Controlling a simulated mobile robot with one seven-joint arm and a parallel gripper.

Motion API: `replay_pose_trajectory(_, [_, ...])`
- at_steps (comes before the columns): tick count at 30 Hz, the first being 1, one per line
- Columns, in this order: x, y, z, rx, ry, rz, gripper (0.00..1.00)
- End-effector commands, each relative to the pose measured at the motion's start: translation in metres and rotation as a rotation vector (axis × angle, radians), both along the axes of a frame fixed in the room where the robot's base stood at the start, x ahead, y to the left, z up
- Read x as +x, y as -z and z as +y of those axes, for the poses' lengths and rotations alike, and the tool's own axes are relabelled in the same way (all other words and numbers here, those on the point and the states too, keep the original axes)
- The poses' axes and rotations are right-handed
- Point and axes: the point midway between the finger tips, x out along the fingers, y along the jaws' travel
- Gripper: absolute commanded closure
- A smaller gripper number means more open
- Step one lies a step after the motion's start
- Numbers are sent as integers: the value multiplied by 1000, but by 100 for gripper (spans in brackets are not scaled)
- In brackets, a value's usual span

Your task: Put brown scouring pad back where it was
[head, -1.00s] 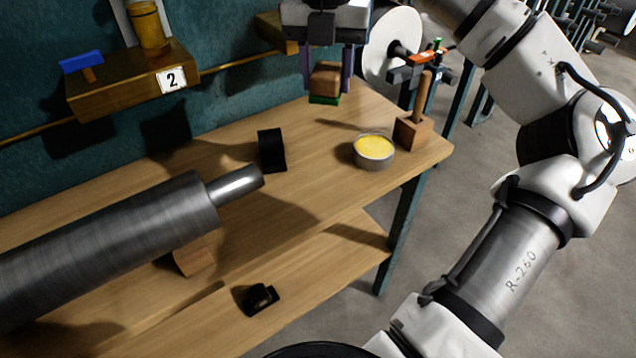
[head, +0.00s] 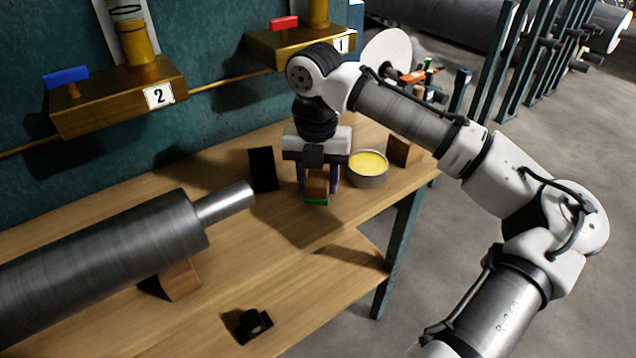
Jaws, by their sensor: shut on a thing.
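My gripper (head: 319,185) points down over the wooden bench (head: 225,165) and is shut on the brown scouring pad (head: 317,188), a small brown block with a green underside. The pad sits between the two fingers, just above or on the bench top; I cannot tell if it touches. The fingers hide its sides.
A tin of yellow paste (head: 368,169) stands close right of my gripper, with a wooden block (head: 404,151) behind it. A black piece (head: 262,169) stands to the left. A large steel roll (head: 110,255) fills the left front. A small black object (head: 252,323) lies on the lower shelf.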

Motion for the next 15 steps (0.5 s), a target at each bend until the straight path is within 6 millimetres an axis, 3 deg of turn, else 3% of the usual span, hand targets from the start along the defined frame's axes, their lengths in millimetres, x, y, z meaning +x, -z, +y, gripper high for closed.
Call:
replay_pose_trajectory(3, [0, 11, 0, 0, 0, 0, 80])
replay_pose_trajectory(13, [0, 14, 0, 1, 0, 0, 80])
replay_pose_trajectory(14, [0, 14, 0, 1, 0, -1, 56])
replay_pose_trajectory(15, [0, 14, 0, 0, 0, -1, 51])
